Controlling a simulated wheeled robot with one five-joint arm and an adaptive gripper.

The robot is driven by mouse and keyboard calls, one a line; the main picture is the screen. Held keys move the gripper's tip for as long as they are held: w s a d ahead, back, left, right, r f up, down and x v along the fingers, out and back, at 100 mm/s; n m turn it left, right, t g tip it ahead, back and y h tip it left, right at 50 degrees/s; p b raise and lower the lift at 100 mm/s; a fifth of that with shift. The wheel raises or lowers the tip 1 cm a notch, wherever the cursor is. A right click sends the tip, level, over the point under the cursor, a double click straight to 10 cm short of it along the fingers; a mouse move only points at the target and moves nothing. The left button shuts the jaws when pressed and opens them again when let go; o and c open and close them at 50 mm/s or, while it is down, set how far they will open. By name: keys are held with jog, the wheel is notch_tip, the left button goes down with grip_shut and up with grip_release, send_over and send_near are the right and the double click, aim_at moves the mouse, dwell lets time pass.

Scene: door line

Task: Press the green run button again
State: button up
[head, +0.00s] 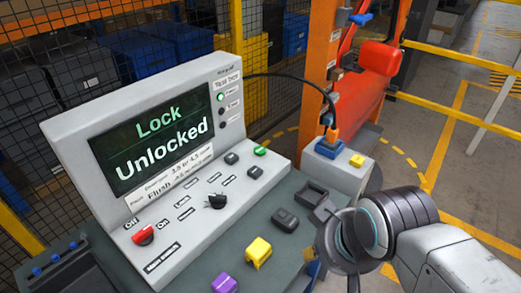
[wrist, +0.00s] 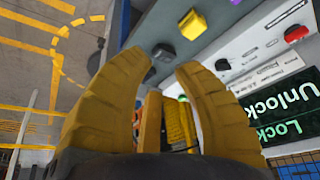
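The green button (head: 260,151) sits at the upper right of the console's sloping panel, beside two dark buttons. My gripper (head: 325,240) is in front of the console's right end, nearer to me than the button and apart from it. In the wrist view my gripper (wrist: 152,65) has its two yellow fingers spread, with nothing seen held between the tips. I cannot make out the green button clearly in the wrist view. The display (head: 160,140) reads "Lock Unlocked", and a small green lamp (head: 221,97) is lit beside it.
A red switch (head: 143,235) and black knob (head: 216,201) are on the panel. A yellow block (head: 258,252), purple block (head: 223,284) and dark piece (head: 285,220) sit along the front. An orange frame (head: 318,60) with a cabled box stands behind; yellow rails are at right.

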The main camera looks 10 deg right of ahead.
grip_shut()
dwell(0.8)
jog(key=shift+c, duration=1.8)
grip_release()
